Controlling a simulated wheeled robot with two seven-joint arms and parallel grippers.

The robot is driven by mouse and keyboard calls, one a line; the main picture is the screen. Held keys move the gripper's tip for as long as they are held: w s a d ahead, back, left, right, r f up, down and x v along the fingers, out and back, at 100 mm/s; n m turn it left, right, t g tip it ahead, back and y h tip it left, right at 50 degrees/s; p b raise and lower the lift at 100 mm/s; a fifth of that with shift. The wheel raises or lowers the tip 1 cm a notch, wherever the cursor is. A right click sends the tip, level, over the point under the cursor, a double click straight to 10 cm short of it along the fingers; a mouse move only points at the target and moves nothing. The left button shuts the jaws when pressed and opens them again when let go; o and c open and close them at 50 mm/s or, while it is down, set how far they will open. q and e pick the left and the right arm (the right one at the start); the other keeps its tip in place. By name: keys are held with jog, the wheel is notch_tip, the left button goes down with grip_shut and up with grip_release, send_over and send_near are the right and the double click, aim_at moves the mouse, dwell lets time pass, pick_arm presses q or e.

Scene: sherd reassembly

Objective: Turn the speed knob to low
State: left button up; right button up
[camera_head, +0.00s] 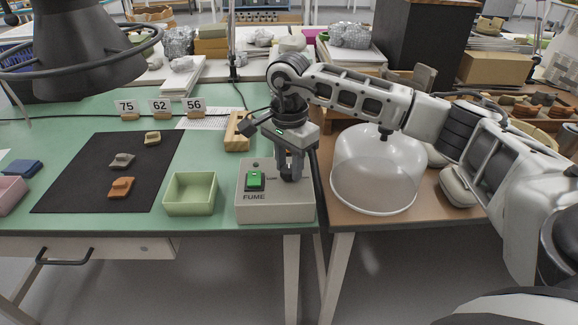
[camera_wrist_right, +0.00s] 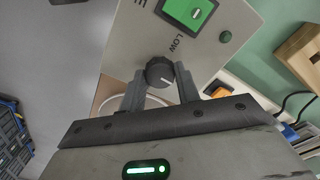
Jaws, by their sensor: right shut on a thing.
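The grey fume control box (camera_head: 275,205), marked FUME, stands at the right front of the green bench. It has a green switch (camera_head: 255,180). The box's dark round knob (camera_wrist_right: 159,72) shows in the right wrist view, with the word LOW printed beside it. A short pale mark is on the knob's face. My right gripper (camera_head: 290,177) points down onto the box, right of the green switch. Its two fingers are shut on the knob, one on each side. In the head view the fingers mostly hide the knob. My left gripper is not in view.
A pale green tray (camera_head: 190,207) stands just left of the box. A black mat (camera_head: 75,190) with several sherds lies further left. A clear dome (camera_head: 372,170) stands on the brown table to the right. A wooden block (camera_head: 237,132) is behind the box.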

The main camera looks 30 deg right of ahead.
jog(key=n, duration=0.3)
jog(key=shift+b, duration=0.35)
jog(key=n, duration=0.2)
jog(key=shift+n+b, duration=0.3)
jog(key=n, duration=0.3)
jog(key=shift+n+b, duration=0.3)
jog(key=n, duration=0.3)
jog(key=shift+n+b, duration=0.3)
jog(key=n, duration=0.2)
jog(key=shift+n, duration=0.3)
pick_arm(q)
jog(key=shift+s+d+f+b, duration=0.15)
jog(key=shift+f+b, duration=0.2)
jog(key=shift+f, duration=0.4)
pick_arm(e)
jog(key=shift+n, duration=1.5)
jog(key=shift+r, duration=0.1)
jog(key=o, duration=1)
